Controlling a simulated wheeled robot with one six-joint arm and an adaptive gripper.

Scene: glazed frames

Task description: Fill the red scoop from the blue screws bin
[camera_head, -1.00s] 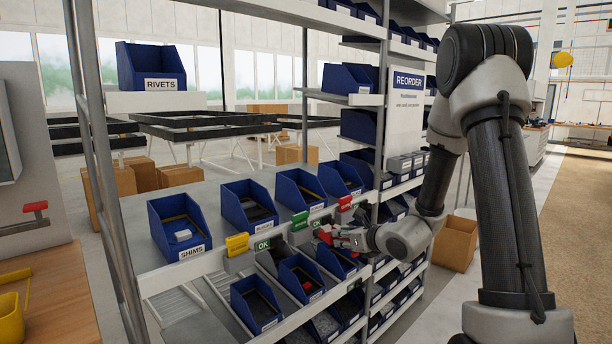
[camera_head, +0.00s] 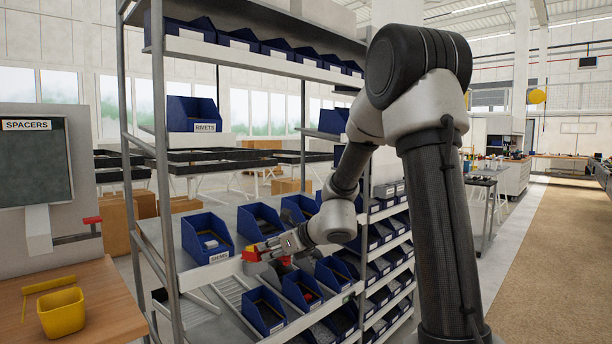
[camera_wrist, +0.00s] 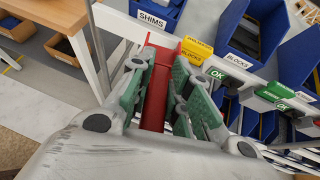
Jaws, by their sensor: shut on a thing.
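My gripper (camera_head: 262,249) is at the front edge of the shelf, beside the bin labelled SHIMS (camera_head: 207,238). It is shut on the red scoop (camera_head: 250,254). In the wrist view the red scoop (camera_wrist: 154,103) lies between the fingers of my gripper (camera_wrist: 163,66), its wider end pointing away towards the shelf. Several blue bins stand on the shelves. I can read no SCREWS label, so I cannot tell which is the screws bin.
A yellow tag (camera_wrist: 197,48) and green OK tags (camera_wrist: 238,61) sit along the shelf edge. A metal upright (camera_head: 165,170) stands left of my gripper. A wooden bench (camera_head: 110,305) with a yellow tub (camera_head: 62,314) is at the left. The floor at the right is clear.

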